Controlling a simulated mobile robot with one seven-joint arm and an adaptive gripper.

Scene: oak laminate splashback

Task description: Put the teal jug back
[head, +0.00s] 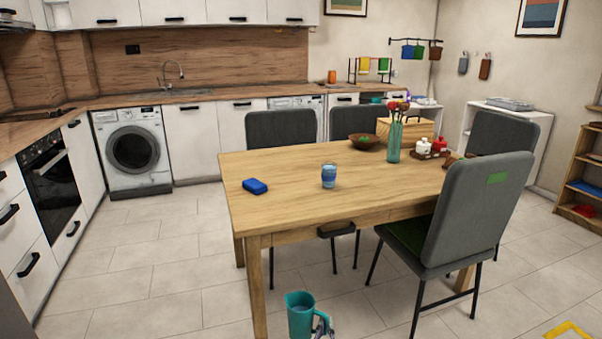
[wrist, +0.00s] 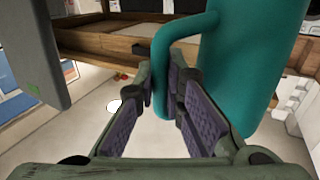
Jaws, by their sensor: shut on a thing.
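The teal jug (head: 300,316) shows at the bottom of the head view, in front of the wooden table, and looks upright. My gripper (head: 323,326) is at the jug's right side, partly cut off by the lower edge of the picture. In the wrist view my gripper (wrist: 165,92) is shut on the handle of the teal jug (wrist: 250,75), with a finger on each side of it. The jug's body stands to the right of the fingers, and its top is out of that view.
The wooden table (head: 285,172) bears a blue glass (head: 328,175), a blue block (head: 255,186), a dark bowl (head: 364,141) and a teal vase (head: 394,145). A grey chair (head: 475,215) stands at its right front. The tiled floor (head: 150,275) at left is clear.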

